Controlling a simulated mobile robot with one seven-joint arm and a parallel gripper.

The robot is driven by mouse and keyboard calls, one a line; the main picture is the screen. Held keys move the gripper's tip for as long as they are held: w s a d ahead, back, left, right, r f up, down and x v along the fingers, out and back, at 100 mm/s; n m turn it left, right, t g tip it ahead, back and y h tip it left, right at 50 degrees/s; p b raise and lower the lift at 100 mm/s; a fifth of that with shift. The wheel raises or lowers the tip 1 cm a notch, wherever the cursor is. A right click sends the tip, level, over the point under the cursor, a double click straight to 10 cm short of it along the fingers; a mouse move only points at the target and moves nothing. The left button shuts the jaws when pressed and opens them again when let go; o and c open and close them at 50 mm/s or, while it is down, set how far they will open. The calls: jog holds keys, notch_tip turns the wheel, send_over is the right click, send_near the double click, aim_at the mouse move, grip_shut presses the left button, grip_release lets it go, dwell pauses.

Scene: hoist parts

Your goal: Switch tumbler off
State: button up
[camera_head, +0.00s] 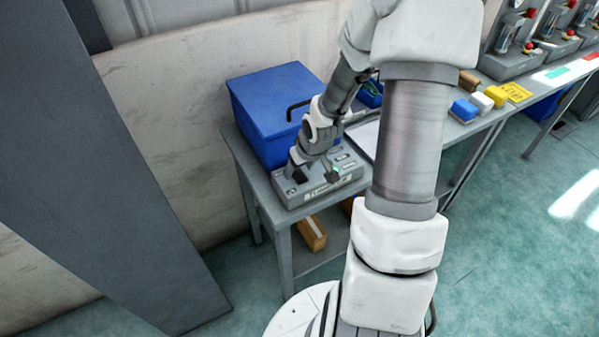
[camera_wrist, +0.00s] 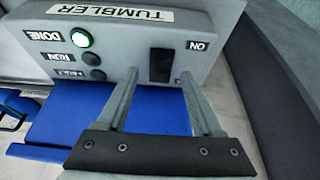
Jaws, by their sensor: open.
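The tumbler control box (camera_head: 320,187) is a grey unit at the near end of the bench, and its panel also shows in the wrist view (camera_wrist: 230,18) with an upside-down TUMBLER label (camera_wrist: 97,13). A black switch (camera_wrist: 160,65) sits on the panel beside an ON label (camera_wrist: 197,46). The round DONE lamp (camera_wrist: 82,39) glows green, while the RUN lamp (camera_wrist: 92,59) and the lamp below it (camera_wrist: 97,75) are dark. My gripper (camera_wrist: 160,76) is open and empty, its fingers apart on either side of the switch. I cannot tell whether it touches the panel.
A blue box (camera_head: 262,112) with a black handle stands on the grey bench behind the control box. Blue, white and yellow blocks (camera_head: 483,101) lie farther right, before several grey units with red buttons (camera_head: 512,60). A brown block (camera_head: 311,233) lies on the lower shelf.

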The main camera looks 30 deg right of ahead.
jog(key=shift+w+f, duration=0.15)
jog(key=shift+f, duration=0.2)
grip_shut()
jog(key=shift+w+r+g+p, duration=0.2)
jog(key=shift+g+p, duration=0.2)
jog(key=shift+p, duration=0.25)
jog(key=shift+w+f+g+p, duration=0.2)
jog(key=shift+g+p, duration=0.45)
jog(key=shift+g, duration=0.35)
